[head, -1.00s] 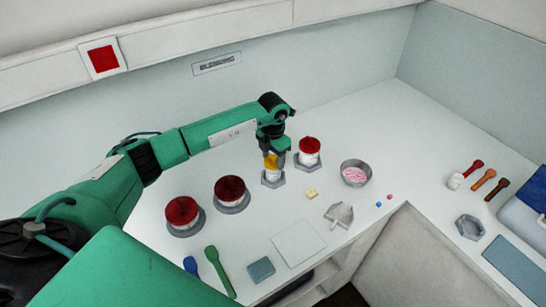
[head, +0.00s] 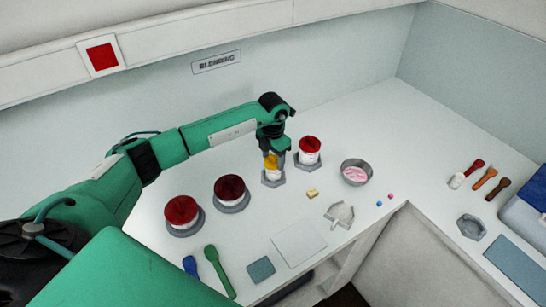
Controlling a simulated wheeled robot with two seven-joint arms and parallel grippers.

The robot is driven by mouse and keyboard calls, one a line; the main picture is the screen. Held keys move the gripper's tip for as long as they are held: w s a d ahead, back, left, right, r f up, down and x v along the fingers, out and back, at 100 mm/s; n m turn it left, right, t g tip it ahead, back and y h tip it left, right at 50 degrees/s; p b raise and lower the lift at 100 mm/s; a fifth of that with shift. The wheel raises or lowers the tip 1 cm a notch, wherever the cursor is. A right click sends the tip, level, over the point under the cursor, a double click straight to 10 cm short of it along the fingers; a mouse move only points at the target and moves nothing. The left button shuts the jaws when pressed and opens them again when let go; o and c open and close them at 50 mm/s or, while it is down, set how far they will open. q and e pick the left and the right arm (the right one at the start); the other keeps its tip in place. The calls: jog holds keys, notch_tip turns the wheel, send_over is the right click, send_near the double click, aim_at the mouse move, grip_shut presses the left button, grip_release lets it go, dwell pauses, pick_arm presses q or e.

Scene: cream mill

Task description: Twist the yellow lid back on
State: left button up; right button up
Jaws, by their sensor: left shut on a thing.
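The yellow lid (head: 270,161) is on top of a small white jar (head: 272,175), which stands in a grey hexagonal holder (head: 273,183). My left gripper (head: 271,154) points down over the jar and is shut on the yellow lid. The lid sits at the jar's mouth; I cannot tell how tightly it is seated. The fingers and wrist hide part of the lid. My right gripper is not in view.
A red-lidded jar (head: 309,151) stands close to the right of the left gripper. A bowl of pink stuff (head: 355,172) is at the right. A yellow block (head: 312,193) and a white sheet (head: 299,243) lie in front.

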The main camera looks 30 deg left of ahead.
pick_arm(q)
jog(key=shift+f+b, duration=0.2)
jog(key=shift+b, duration=0.15)
dwell(0.5)
jog(key=shift+f+b, duration=0.15)
jog(key=shift+b, duration=0.15)
dwell(0.7)
dwell(0.3)
jog(key=shift+f+m+b, duration=0.15)
jog(key=shift+m+b, duration=1.6)
jog(key=shift+m, duration=0.85)
